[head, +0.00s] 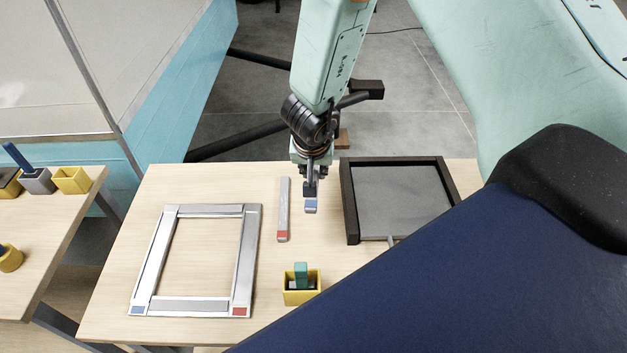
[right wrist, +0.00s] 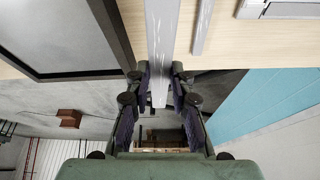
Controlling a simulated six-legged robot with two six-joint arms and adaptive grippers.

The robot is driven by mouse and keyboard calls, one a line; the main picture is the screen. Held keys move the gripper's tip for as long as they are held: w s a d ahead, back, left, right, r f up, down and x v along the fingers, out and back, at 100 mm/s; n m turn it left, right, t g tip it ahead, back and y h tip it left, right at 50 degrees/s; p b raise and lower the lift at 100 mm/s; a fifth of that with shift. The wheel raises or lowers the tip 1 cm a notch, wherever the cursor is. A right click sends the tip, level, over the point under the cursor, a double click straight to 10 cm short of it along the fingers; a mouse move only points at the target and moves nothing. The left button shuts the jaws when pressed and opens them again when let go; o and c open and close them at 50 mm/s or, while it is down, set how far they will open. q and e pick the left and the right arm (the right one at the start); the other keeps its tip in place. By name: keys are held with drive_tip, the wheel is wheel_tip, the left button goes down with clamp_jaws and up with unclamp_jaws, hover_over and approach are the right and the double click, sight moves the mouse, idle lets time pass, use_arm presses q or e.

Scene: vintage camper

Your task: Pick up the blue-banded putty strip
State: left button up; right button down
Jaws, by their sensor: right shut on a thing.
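The blue-banded putty strip (head: 311,207) shows its blue end just below my right gripper (head: 310,188) in the head view. The rest of it is hidden behind the gripper there. In the right wrist view the pale grey strip (right wrist: 162,40) runs from the top edge down between the fingers of my right gripper (right wrist: 160,88), which is shut on it. I cannot tell whether the strip still touches the table. My left gripper is not in view.
A red-banded strip (head: 283,205) lies close to the left. A rectangular frame (head: 174,240) of strips lies farther left on the table (head: 190,333). A black-rimmed tray (head: 349,205) is at right. A yellow box (head: 302,297) with a teal piece stands in front.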

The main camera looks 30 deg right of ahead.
wheel_tip(320, 180, up, 9)
drive_tip(key=p, duration=0.4)
wheel_tip(320, 180, up, 5)
hover_over(315, 174)
drive_tip(key=shift+b, duration=0.3)
drive_tip(key=shift+w+a, duration=0.1)
drive_tip(key=shift+r, duration=0.1)
